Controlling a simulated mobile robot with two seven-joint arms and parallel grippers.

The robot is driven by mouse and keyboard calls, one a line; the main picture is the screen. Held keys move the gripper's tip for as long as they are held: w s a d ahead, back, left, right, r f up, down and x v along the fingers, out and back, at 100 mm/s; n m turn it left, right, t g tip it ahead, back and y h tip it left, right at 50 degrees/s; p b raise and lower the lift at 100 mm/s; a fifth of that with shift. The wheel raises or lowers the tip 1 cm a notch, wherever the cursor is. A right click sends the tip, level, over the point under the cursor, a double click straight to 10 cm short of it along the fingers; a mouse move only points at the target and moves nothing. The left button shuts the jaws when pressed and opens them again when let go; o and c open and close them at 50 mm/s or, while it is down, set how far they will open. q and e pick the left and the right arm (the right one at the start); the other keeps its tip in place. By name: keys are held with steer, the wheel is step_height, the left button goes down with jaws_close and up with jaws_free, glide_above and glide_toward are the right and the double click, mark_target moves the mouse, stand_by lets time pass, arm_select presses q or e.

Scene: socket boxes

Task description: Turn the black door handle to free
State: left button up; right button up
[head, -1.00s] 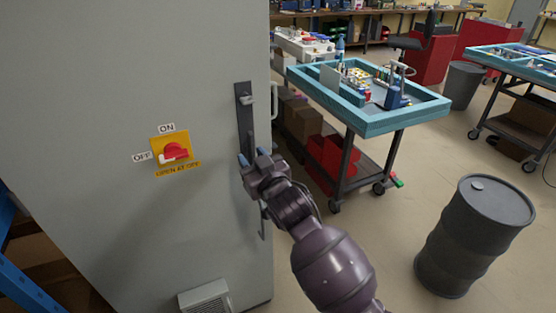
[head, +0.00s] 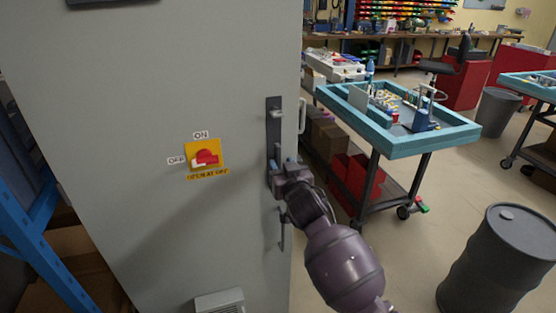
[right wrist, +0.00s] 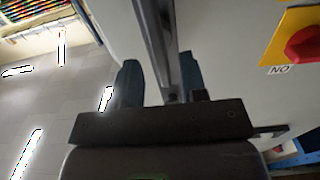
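The black door handle (head: 274,122) is a long upright strip near the right edge of the grey cabinet door (head: 150,100). Its middle is hidden behind my right gripper (head: 283,163), and a lower part shows below it. In the right wrist view, the handle (right wrist: 154,40) runs between the two blue-grey fingers of my right gripper (right wrist: 160,85). The fingers stand apart, one on each side, with a gap visible at the left finger. I cannot tell whether the right finger touches it. My left gripper is not in view.
A red and yellow rotary switch (head: 205,157) is on the door left of the handle. A teal-edged cart (head: 400,146) and a dark drum (head: 490,262) stand to the right. A blue rack (head: 40,235) is at the left. Open floor lies between cart and drum.

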mark_target(279, 162)
steer(key=shift+x, duration=1.75)
steer(key=shift+c, duration=0.3)
jaws_close()
